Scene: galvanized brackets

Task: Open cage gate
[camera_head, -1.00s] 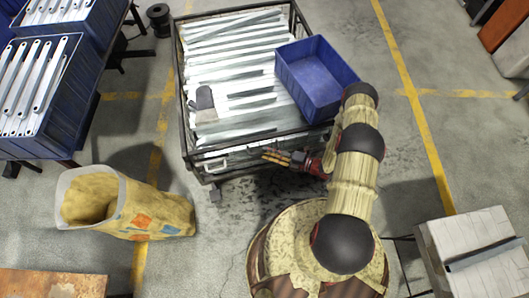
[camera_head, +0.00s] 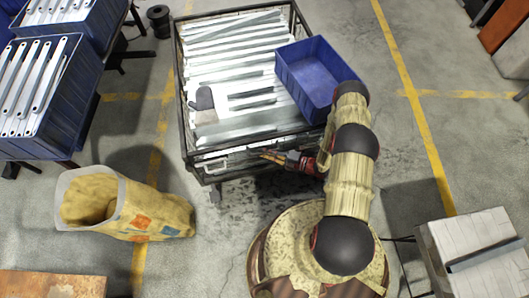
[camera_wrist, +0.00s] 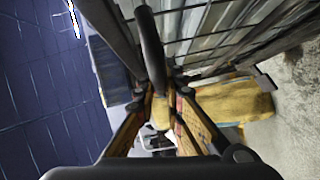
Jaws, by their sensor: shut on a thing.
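The cage (camera_head: 179,90) is a dark-framed wire crate holding long galvanized brackets (camera_head: 235,60). Its front side, the gate (camera_head: 240,148), faces my arm and appears shut. A small white piece (camera_head: 214,163) shows at the gate's left end. My gripper (camera_head: 268,157) is low at the front of the gate, near its middle, with its fingers pointing left. In the wrist view my gripper (camera_wrist: 160,122) is shut on a dark rounded bar (camera_wrist: 151,50), seemingly part of the gate. The exact contact is partly hidden.
A blue bin (camera_head: 310,80) sits on the cage's right side. Blue crates of brackets (camera_head: 60,130) are at the far left. A pale block (camera_head: 475,245) is at the lower right. Floor in front of the cage is clear.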

